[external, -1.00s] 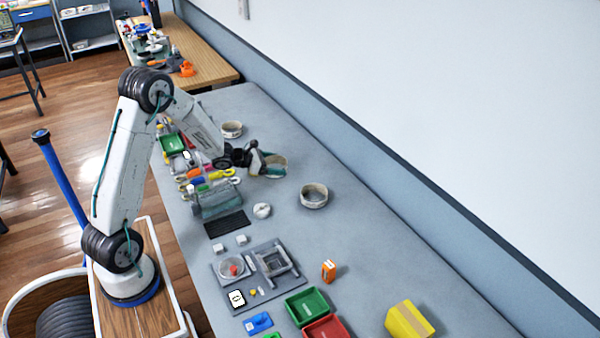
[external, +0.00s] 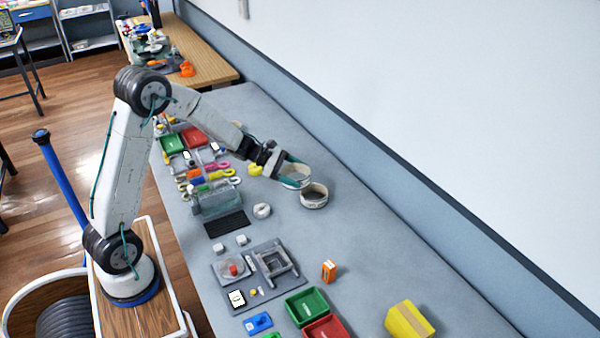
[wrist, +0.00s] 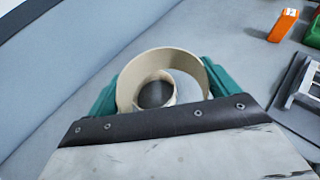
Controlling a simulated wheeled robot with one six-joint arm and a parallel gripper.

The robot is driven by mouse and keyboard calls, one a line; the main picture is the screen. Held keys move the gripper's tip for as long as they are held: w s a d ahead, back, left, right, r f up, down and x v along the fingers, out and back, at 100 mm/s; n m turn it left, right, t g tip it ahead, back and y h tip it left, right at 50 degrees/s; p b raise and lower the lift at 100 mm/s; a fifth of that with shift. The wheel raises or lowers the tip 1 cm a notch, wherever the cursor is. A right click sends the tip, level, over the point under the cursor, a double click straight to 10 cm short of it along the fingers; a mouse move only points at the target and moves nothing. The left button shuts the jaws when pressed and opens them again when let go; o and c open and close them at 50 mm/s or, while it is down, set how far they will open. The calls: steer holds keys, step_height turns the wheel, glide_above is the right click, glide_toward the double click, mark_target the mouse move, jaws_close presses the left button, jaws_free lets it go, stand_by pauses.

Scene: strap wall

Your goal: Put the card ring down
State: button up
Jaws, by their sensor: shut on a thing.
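A cream card ring (external: 302,175) is between the teal fingers of my gripper (external: 292,172), over the rear half of the grey table (external: 380,235). In the wrist view the held ring (wrist: 126,85) sits between both fingers of the gripper (wrist: 160,85), its opening facing the camera. A second cream ring (external: 314,203) stands on the table just right of and below the held one. It shows through the held ring's opening in the wrist view (wrist: 142,92). I cannot tell how high the held ring is or whether the rings touch.
A white roll (external: 262,210), a clear bin (external: 215,200) and a yellow piece (external: 255,169) lie left of the rings. An orange box (external: 328,271), a green tray (external: 307,307) and a yellow box (external: 409,320) are nearer the camera. Bare table lies right of the second ring.

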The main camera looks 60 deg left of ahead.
steer(key=s+d+m+g+h, duration=0.2)
steer(key=s+d+m+g, duration=0.3)
steer(key=d, duration=0.4)
steer(key=s+d+m+g+h, duration=0.2)
steer(key=s+d+m+g, duration=0.25)
steer(key=d, duration=0.45)
steer(key=shift+g, duration=0.35)
steer(key=f, duration=0.5)
steer(key=shift+w+d+f, duration=0.1)
steer(key=shift+w, duration=0.15)
steer(key=shift+w+f, duration=0.2)
glide_above(344, 235)
steer(key=shift+s+f, duration=0.1)
steer(key=shift+f, duration=0.7)
steer(key=shift+d+f, duration=0.1)
steer(key=shift+f, duration=1.65)
